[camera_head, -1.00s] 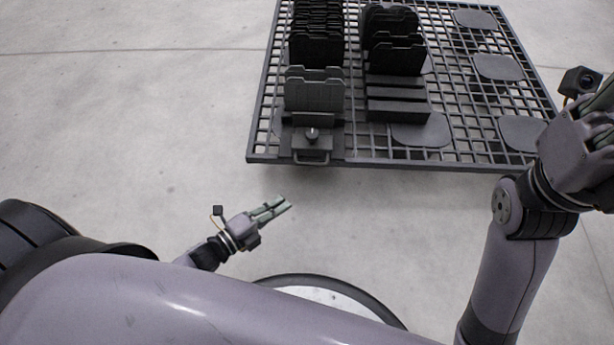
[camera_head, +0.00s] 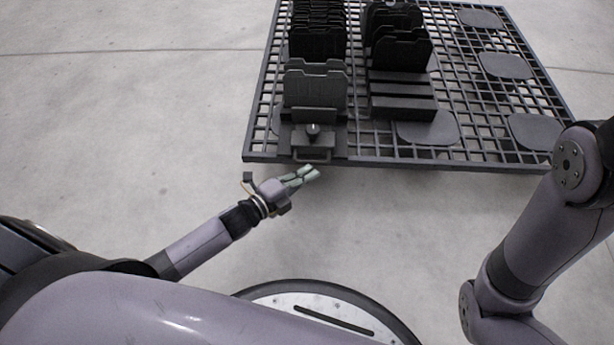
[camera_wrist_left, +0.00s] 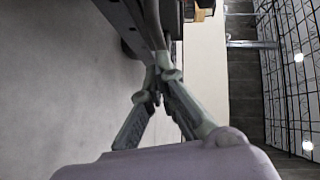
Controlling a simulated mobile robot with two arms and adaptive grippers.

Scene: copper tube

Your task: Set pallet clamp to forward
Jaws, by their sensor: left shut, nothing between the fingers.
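The pallet clamp (camera_head: 313,138) is a dark block with a round knob on top and a loop handle (camera_head: 312,156) at its front. It sits at the near left edge of the black grid pallet (camera_head: 470,165). My left gripper (camera_head: 313,173) is shut and empty, just in front of the pallet edge near the handle. In the left wrist view its fingertips (camera_wrist_left: 157,84) meet beside a dark bar-like edge. I cannot tell whether they touch it. My right gripper is out of view; only its arm shows at the right.
Grey plates (camera_head: 315,90) stand upright behind the clamp, with black plates (camera_head: 317,42) further back. A second rack (camera_head: 402,95) stands to the right. Flat dark pads (camera_head: 505,65) lie on the pallet's right part. The floor (camera_head: 120,120) left of the pallet is clear.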

